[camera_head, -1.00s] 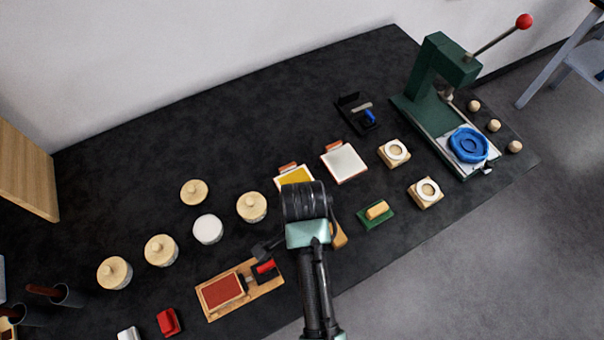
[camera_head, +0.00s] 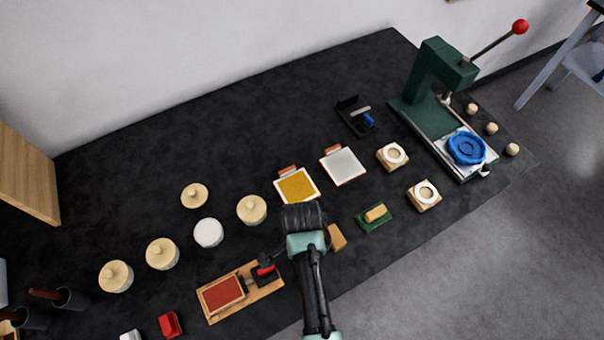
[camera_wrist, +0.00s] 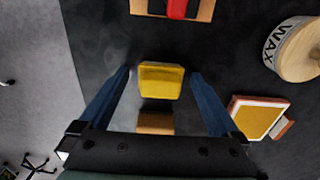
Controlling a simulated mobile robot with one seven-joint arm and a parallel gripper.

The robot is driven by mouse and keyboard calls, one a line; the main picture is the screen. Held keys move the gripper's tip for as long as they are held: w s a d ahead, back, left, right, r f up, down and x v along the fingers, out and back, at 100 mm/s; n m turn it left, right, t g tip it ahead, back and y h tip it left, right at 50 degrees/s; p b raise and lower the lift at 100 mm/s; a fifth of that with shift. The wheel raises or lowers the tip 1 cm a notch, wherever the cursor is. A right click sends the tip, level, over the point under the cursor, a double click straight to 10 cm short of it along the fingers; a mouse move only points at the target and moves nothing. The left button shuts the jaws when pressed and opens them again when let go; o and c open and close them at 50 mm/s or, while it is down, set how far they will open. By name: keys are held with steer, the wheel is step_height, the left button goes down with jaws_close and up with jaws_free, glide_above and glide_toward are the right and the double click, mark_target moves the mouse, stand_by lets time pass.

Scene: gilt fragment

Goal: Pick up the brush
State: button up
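A small block with a yellow face (camera_wrist: 160,82) and a tan part (camera_wrist: 155,122) below it lies between my fingers in the wrist view; it seems to be the brush. A tan block (camera_head: 337,238), probably the same thing, shows just right of my arm in the head view, partly hidden by it. My gripper (camera_wrist: 160,73) is open. Its two blue fingers stand either side of the block, with gaps and no visible contact. The fingertips are hidden behind my wrist in the head view.
A red pad on a wooden board (camera_head: 265,292) lies left of my arm. A yellow pad (camera_head: 298,186) is behind it, and a green-based block (camera_head: 374,217) to the right. Several lidded jars (camera_head: 251,209) stand left. A green press (camera_head: 440,75) is at the right.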

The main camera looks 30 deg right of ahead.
steer(key=c, duration=1.3)
step_height(320, 180, up, 10)
steer(key=shift+r+b, duration=0.1)
steer(key=shift+b, duration=0.2)
steer(key=o, duration=0.7)
steer(key=shift+c, duration=0.2)
steer(key=c, duration=0.5)
